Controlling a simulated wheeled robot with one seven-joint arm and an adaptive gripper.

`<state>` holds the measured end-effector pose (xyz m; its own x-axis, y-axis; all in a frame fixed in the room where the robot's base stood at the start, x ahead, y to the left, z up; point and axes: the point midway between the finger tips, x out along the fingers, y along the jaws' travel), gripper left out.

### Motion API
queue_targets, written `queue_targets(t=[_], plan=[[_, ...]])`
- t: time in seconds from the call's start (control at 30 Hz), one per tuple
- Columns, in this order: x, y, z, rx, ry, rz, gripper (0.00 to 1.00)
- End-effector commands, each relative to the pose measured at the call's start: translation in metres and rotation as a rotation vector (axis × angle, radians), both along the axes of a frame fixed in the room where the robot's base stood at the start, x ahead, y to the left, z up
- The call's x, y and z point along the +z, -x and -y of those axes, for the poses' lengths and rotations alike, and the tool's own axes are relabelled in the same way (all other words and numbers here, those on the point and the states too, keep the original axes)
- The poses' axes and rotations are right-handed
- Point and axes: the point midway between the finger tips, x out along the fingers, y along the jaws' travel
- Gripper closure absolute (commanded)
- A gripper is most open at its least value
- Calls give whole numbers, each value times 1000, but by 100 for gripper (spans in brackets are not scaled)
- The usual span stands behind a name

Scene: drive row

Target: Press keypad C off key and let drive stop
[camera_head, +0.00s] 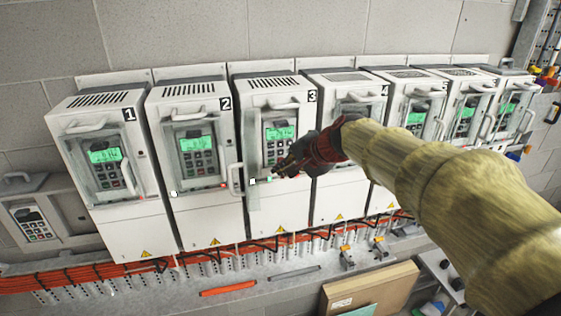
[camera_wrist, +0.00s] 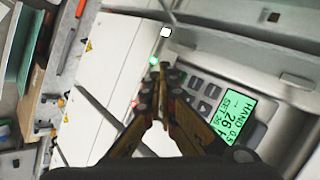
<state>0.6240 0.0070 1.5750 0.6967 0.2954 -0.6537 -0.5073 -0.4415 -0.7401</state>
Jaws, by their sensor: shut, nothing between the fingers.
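Drive 3 (camera_head: 285,208) is a white cabinet with a grey keypad (camera_head: 278,150) and a lit green display (camera_head: 280,133). No letter C is legible on any keypad. My gripper (camera_head: 278,173) is shut and empty, with its fingertips in front of the lower part of this keypad. In the wrist view, the fingertips (camera_wrist: 161,70) are beside several grey keys (camera_wrist: 205,90) and a display (camera_wrist: 232,118) reading "HAND". Whether they touch a key cannot be told. The fingers and wrist hide part of the keypad.
Drive 1 (camera_head: 118,205) and drive 2 (camera_head: 205,205) stand left, and drive 4 (camera_head: 345,195) and more stand right, with protruding handles. A spare keypad (camera_head: 32,220) is at far left. Orange cables (camera_head: 70,283) run below. A cardboard box (camera_head: 385,290) sits lower right.

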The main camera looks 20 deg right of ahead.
Motion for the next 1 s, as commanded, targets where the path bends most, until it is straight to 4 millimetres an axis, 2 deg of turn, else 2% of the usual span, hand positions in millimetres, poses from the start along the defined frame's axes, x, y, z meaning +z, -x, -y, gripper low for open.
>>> queue_targets(t=[1.0], plan=[[0, -10, 0, 0, 0, 0, 100]])
